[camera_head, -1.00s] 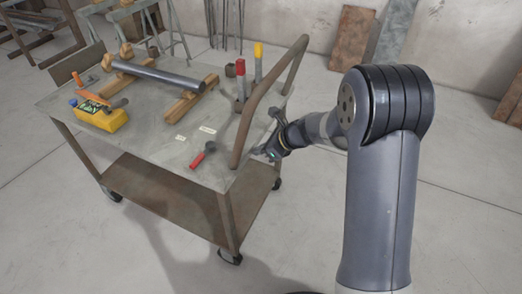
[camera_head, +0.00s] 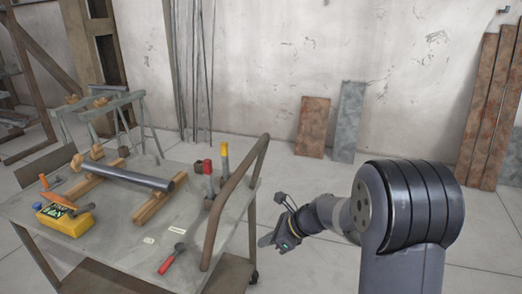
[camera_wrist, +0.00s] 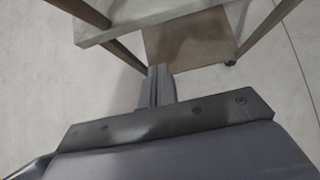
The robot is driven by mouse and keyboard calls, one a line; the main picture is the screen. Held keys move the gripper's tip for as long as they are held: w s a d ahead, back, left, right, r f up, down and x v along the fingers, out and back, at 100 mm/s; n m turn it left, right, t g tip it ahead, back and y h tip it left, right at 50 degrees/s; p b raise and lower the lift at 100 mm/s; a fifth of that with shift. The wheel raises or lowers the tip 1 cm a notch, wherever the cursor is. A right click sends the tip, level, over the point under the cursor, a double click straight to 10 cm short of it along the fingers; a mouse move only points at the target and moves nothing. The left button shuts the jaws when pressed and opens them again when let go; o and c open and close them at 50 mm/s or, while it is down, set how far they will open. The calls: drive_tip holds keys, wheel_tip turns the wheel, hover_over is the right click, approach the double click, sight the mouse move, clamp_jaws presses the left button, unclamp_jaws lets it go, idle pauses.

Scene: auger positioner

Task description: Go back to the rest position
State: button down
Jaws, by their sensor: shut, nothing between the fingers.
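My gripper (camera_head: 268,240) is just right of the cart's curved handle in the head view, apart from it and clear of the tabletop. In the wrist view my gripper (camera_wrist: 159,72) points toward the cart's lower part, its fingers together and empty. The metal cart (camera_head: 120,229) carries a grey pipe (camera_head: 135,178) resting on wooden supports. A yellow device (camera_head: 66,219) and a red-handled tool (camera_head: 171,259) lie on its top.
The cart's bent handle (camera_head: 226,215) rises close to my gripper. Red-topped (camera_head: 208,170) and yellow-topped (camera_head: 224,155) posts stand beside it. Rusty (camera_head: 312,128) and grey (camera_head: 347,122) panels lean on the far wall. The floor right of the cart is clear.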

drive_tip(key=a+r+b+x, duration=0.1)
drive_tip(key=b+x, duration=0.1)
drive_tip(key=x, duration=1)
drive_tip(key=shift+w+a+r, duration=0.25)
drive_tip(key=shift+w+a, duration=0.05)
drive_tip(key=shift+a, duration=0.15)
drive_tip(key=shift+d+f, duration=0.1)
drive_tip(key=shift+d, duration=0.05)
